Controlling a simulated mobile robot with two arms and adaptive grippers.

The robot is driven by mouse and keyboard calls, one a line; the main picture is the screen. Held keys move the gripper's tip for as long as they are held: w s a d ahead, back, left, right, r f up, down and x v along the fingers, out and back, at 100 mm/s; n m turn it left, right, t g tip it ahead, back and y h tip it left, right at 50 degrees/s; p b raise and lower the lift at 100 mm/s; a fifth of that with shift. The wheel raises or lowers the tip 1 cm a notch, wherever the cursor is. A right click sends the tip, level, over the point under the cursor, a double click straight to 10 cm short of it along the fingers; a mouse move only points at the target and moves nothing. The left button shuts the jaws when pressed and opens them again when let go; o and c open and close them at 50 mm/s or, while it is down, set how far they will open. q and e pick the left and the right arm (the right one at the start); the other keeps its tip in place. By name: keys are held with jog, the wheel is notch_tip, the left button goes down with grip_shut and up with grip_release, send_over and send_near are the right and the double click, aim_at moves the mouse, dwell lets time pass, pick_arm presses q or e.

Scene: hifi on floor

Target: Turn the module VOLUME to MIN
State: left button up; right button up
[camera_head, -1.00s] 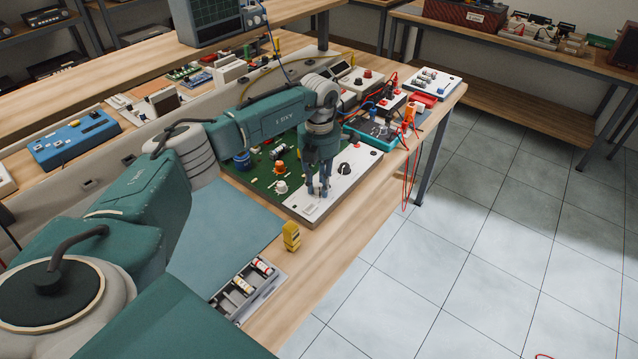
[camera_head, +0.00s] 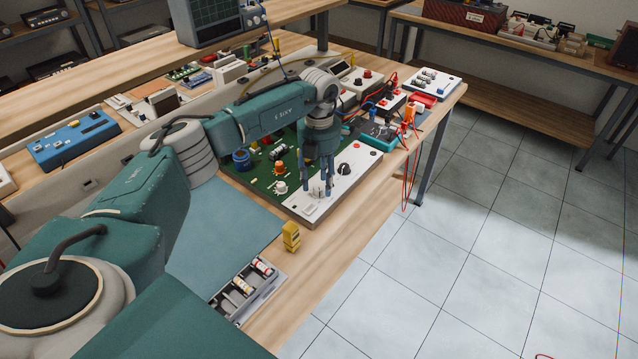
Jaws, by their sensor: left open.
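The module is a green board (camera_head: 262,183) with a white front panel (camera_head: 338,191), lying on the workbench. A black round knob (camera_head: 344,169) stands on the panel, to the right of my left gripper. My left gripper (camera_head: 317,193) points down over the near-left part of the panel, with its fingers open. A small pale piece shows between the fingers; I cannot tell what it is, or whether the fingers touch it. The labels, VOLUME and MIN among them, are too small to read. My right gripper is not in view.
On the board stand an orange knob (camera_head: 279,168), a white knob (camera_head: 281,187) and a blue round part (camera_head: 241,160). A yellow object (camera_head: 291,236) and a grey parts tray (camera_head: 262,293) lie nearer. A teal-edged box (camera_head: 372,139) with wires lies beyond the module.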

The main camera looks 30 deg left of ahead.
aim_at(319, 186)
pick_arm(q)
notch_tip(319, 186, up, 11)
jog(key=shift+f, duration=0.15)
dwell(0.5)
